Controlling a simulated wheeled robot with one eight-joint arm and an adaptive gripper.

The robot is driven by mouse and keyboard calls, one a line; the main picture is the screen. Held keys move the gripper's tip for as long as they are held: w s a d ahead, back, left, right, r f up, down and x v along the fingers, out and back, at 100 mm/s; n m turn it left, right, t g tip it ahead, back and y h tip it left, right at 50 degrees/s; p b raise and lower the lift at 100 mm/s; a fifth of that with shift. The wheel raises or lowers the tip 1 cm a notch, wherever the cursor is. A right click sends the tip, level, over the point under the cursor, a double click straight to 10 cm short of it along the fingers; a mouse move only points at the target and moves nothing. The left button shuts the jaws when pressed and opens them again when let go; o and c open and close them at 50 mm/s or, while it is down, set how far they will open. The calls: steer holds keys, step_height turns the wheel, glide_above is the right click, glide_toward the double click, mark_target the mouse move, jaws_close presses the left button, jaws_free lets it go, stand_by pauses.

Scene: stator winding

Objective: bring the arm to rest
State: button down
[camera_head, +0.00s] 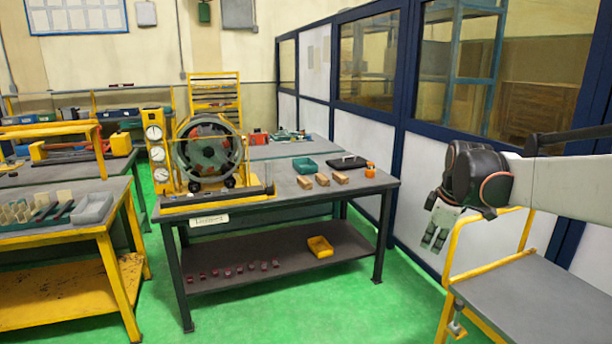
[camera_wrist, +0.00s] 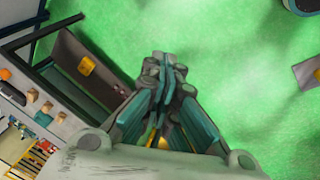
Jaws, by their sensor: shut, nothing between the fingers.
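My gripper (camera_head: 434,240) hangs at the right of the head view, fingers pointing down, in the air between the workbench and the yellow-framed cart. Its fingers are together with nothing between them. In the wrist view my gripper (camera_wrist: 165,68) points over the green floor, with its fingertips meeting. My arm reaches in from the right edge of the head view. The stator (camera_head: 208,150), a large round ring in a yellow stand, is on the workbench, well to the left of my gripper and apart from it.
The dark workbench (camera_head: 290,188) carries a green tray (camera_head: 305,166) and several brown blocks. A yellow bin (camera_head: 320,247) is on its lower shelf. The grey-topped cart (camera_head: 540,300) is below my arm. A blue-framed partition (camera_head: 395,130) stands behind. Green floor (camera_head: 385,315) is clear between bench and cart.

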steer(key=s+a+f+m+t, duration=0.1)
steer(key=s+a+m, duration=0.2)
steer(key=s, duration=0.6)
steer(key=s+a+f+m+t, duration=0.1)
steer(key=s+a+m, duration=0.3)
steer(key=s, duration=0.6)
steer(key=s+a+f+m+t, duration=0.1)
steer(key=s+a+m, duration=0.2)
steer(key=s, duration=0.7)
steer(key=shift+s+a+f+m+p, duration=0.2)
steer(key=shift+a+m+p, duration=0.1)
steer(key=shift+a+p, duration=0.15)
steer(key=shift+d+r, duration=0.1)
steer(key=shift+d, duration=0.05)
